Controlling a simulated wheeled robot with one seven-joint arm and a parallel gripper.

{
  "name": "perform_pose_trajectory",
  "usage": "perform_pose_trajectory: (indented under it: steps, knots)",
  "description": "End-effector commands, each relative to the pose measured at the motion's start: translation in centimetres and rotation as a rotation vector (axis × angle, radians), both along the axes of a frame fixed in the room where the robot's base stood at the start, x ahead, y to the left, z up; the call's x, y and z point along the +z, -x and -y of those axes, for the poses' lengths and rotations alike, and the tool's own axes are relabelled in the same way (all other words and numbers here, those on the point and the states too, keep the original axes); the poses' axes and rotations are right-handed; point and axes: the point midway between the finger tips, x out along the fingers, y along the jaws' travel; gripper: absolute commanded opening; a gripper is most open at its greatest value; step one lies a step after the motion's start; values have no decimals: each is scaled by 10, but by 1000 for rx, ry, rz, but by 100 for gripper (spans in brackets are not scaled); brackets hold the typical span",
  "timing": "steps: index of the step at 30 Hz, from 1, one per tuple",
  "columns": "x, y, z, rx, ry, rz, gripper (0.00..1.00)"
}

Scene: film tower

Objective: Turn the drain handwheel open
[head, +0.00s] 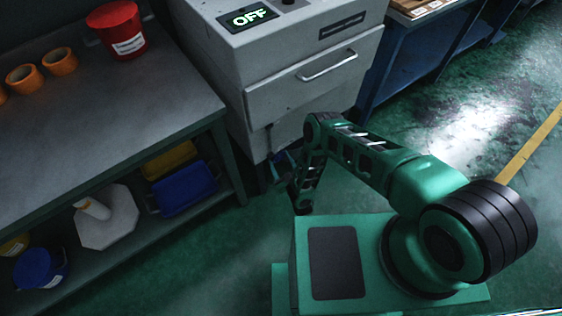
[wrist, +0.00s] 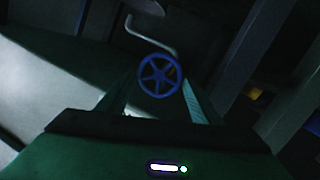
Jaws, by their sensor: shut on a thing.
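The drain handwheel is a blue spoked wheel (wrist: 159,75) in the middle of the wrist view. My gripper (wrist: 158,84) has one finger on each side of the wheel and is shut on its rim. The wheel faces the wrist camera, with its spokes and hub in plain sight. In the head view my arm reaches down beside the grey cabinet (head: 290,85), and a small dark blue shape shows low by the cabinet's front. My gripper's fingers cannot be made out there.
A pale bent pipe (wrist: 150,36) runs behind the wheel. The cabinet's display (head: 250,17) reads OFF. A workbench (head: 130,100) stands at left with a red bucket (head: 117,30) and orange rings; its lower shelf holds blue and yellow bins. Green floor is open at right.

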Motion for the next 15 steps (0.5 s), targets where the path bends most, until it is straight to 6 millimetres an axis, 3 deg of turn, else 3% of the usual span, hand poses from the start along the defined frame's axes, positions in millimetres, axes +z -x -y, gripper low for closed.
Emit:
perform_pose_trajectory:
  steps: [15]
  knots:
    - [-2, 3, -6, 3, 58, 35, 38]
